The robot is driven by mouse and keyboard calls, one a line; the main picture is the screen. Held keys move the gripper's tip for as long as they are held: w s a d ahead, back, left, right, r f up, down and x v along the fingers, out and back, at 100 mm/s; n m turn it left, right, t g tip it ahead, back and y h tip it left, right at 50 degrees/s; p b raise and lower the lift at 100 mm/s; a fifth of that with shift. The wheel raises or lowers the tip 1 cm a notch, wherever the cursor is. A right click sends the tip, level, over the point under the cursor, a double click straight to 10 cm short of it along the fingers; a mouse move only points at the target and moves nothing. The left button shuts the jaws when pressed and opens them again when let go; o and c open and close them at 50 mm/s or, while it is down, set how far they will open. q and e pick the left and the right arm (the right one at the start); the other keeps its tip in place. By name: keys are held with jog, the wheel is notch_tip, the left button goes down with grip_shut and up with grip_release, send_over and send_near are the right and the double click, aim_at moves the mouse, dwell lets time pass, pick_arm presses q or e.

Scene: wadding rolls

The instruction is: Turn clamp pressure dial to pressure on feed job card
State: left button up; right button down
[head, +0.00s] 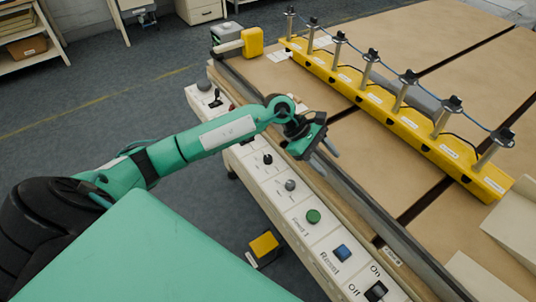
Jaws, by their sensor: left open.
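My left gripper (327,162) is open and empty. It hangs above the table's front rail, just right of the control panel (265,178), with its fingers pointing to the lower right. The panel carries a black knob (268,159) and a grey knob (290,185). Both are apart from the gripper. I cannot tell which control is the clamp pressure dial, as the small labels are unreadable and my arm covers part of the panel. I cannot make out a feed job card for certain. My right gripper is out of view.
The panel also holds a green button (313,216), a blue button (342,253) marked Reset and an On/Off switch (376,291). A yellow clamp bar (400,124) with several posts crosses the brown table (430,55). A yellow-topped pedal (264,246) stands on the floor.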

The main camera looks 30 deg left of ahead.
pick_arm(q)
jog(key=w+a+f+m+y, duration=0.15)
jog(key=a+y, duration=0.35)
jog(key=a, duration=0.5)
jog(key=r+m+g+y, duration=0.1)
jog(key=g+y, duration=0.1)
jog(key=y, duration=0.2)
send_over(268, 157)
notch_tip(268, 157, down, 12)
jog(key=p, duration=0.3)
jog(key=shift+r, duration=0.2)
jog(key=shift+f, duration=0.55)
jog(key=c, duration=1)
